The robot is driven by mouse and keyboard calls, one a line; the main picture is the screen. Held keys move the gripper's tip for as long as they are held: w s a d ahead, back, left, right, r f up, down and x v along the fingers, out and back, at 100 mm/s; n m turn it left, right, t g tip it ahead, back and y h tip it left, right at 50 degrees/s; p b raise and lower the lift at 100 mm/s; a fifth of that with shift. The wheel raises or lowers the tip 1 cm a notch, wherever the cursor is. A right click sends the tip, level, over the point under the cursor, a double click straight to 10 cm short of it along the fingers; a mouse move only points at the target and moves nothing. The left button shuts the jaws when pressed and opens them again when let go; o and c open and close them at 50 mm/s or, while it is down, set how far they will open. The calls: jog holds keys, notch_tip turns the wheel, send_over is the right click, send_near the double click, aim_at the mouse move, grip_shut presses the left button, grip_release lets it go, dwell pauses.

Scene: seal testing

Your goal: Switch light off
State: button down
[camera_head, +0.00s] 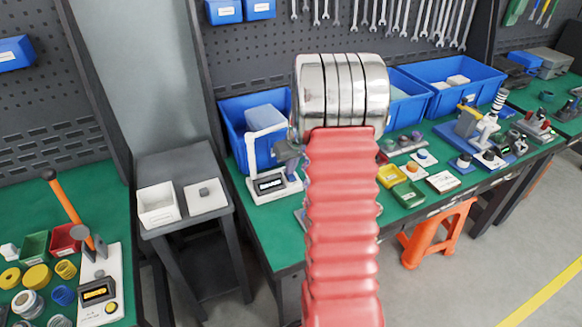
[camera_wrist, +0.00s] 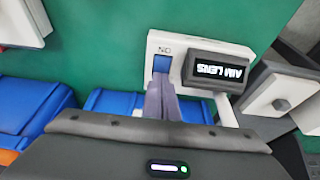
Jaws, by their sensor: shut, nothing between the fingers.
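A white device (camera_wrist: 220,48) with a black display reading "AIM LENS" (camera_wrist: 215,71) sits on the green table in the wrist view. A blue switch (camera_wrist: 161,64) with small lettering above it is on the device's left part. My gripper (camera_wrist: 162,86) has its fingers together, with the tips at the lower edge of the switch; I cannot tell whether they touch it. In the head view the device (camera_head: 277,195) stands near the table's left edge with a white upright arm (camera_head: 253,157). My arm hides part of it and most of the gripper.
A blue bin (camera_head: 235,135) stands behind the device, and another blue bin (camera_head: 466,92) is further right. A side stand with a white box (camera_head: 158,206) and a white plate (camera_head: 206,198) is to the left. Small coloured parts, including a green tray (camera_head: 408,194), lie right of my arm.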

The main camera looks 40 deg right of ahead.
jog(key=shift+w+a+f, duration=0.1)
jog(key=shift+w, duration=0.05)
jog(key=shift+d, duration=0.2)
jog(key=shift+s, duration=0.25)
jog(key=shift+s+a, duration=0.3)
jog(key=shift+s, duration=0.35)
jog(key=shift+r, duration=0.8)
jog(key=v, duration=1.2)
jog(key=shift+r, duration=0.2)
